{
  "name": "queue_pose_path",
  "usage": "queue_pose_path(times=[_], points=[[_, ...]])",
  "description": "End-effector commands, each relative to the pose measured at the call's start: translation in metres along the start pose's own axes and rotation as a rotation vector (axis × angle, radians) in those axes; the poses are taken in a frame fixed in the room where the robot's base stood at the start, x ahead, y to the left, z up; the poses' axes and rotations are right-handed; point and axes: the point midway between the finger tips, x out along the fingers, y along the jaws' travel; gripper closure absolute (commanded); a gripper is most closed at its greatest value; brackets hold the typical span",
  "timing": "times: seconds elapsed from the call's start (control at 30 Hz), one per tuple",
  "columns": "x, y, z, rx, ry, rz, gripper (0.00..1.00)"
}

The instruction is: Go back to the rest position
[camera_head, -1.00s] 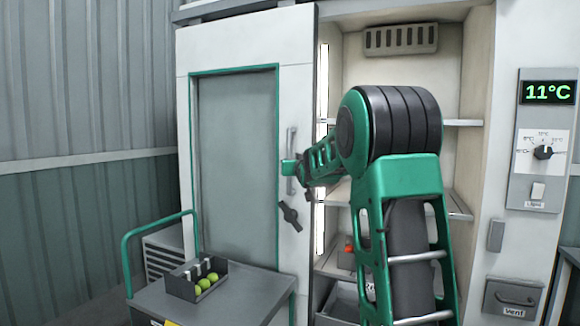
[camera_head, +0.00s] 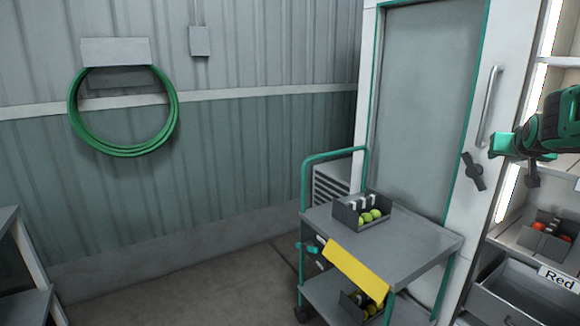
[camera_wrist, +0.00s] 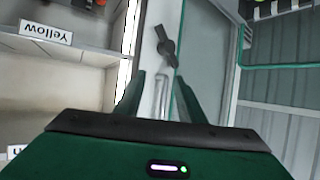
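My gripper (camera_head: 499,145) is at the right of the head view, beside the lower end of the vertical metal handle (camera_head: 488,105) on the cabinet door (camera_head: 425,100). In the wrist view, the two fingers of my gripper (camera_wrist: 157,97) stand apart with nothing clamped in them. The handle (camera_wrist: 161,95) shows between the fingers, with visible gaps on both sides. Whether the handle lies within the fingers' reach or just beyond them is hard to tell.
A grey trolley (camera_head: 425,240) with a yellow flap stands before the door, bearing a dark box (camera_head: 349,211) of green tomatoes. A dark latch (camera_head: 473,171) sticks out below the handle. A "Red" crate (camera_head: 510,295) is at lower right. The floor (camera_head: 190,285) at left is clear.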

Motion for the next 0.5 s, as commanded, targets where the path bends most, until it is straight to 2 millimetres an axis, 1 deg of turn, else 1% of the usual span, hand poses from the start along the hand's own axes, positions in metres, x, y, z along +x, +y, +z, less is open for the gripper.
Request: queue_pose_path(times=[0.03,0.07,0.1,0.17,0.2,0.27,0.3,0.37,0.4,0.47,0.5], points=[[-0.018,0.003,0.028,0.005,-0.077,0.004,0.64],[-0.027,0.005,0.045,0.007,-0.126,0.007,0.64],[-0.040,0.009,0.068,0.010,-0.190,0.012,0.64],[-0.061,0.012,0.102,0.015,-0.282,0.017,0.64],[-0.075,0.015,0.123,0.018,-0.342,0.019,0.64],[-0.098,0.018,0.155,0.022,-0.432,0.023,0.64],[-0.114,0.019,0.177,0.025,-0.491,0.024,0.64],[-0.138,0.021,0.207,0.028,-0.577,0.026,0.64],[-0.155,0.023,0.227,0.031,-0.635,0.028,0.64],[-0.181,0.025,0.257,0.035,-0.722,0.028,0.64],[-0.199,0.026,0.275,0.037,-0.777,0.029,0.64]])
